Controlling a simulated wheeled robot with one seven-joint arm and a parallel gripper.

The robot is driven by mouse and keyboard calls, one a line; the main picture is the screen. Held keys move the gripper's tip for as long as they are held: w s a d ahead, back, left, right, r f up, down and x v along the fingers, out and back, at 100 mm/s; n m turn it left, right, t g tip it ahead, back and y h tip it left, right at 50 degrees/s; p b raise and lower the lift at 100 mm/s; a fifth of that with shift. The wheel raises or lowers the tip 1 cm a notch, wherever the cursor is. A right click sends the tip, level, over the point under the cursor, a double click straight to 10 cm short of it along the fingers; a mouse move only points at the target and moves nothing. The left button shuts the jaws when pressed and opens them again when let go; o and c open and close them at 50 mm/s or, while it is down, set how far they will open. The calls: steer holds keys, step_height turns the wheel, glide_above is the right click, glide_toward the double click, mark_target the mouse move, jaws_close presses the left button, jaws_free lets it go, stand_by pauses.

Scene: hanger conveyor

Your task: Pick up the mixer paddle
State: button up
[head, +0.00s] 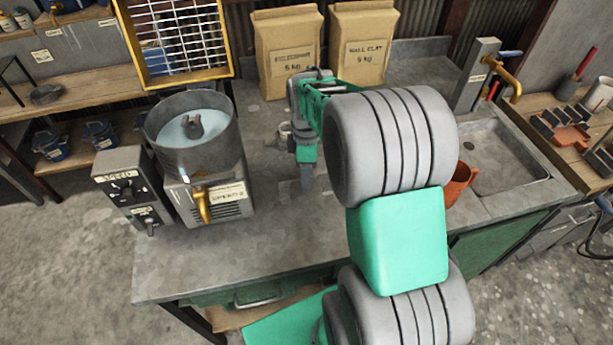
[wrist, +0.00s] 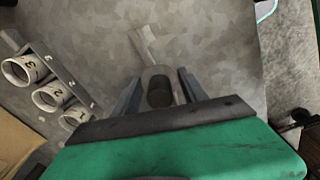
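In the wrist view a grey piece that looks like the mixer paddle (wrist: 154,72) has a narrow arm pointing up the picture and a dark round end toward me. It appears to be over the grey bench top. My gripper (wrist: 160,80) has one finger on each side of it; whether they press on it I cannot tell. In the head view my gripper (head: 306,185) points down, low at the middle of the bench (head: 250,255). The paddle cannot be made out clearly there. A mixer (head: 207,197) with a round grey bowl (head: 195,158) stands left of my gripper.
A speed control box (head: 132,187) stands beside the mixer. Two clay bags (head: 290,55) stand at the back. A terracotta jug (head: 460,184) and sink (head: 495,155) are at the right. Numbered cups (wrist: 50,97) show left in the wrist view. The bench front is clear.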

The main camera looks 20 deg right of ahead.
steer(key=c, duration=0.8)
steer(key=shift+r, duration=0.2)
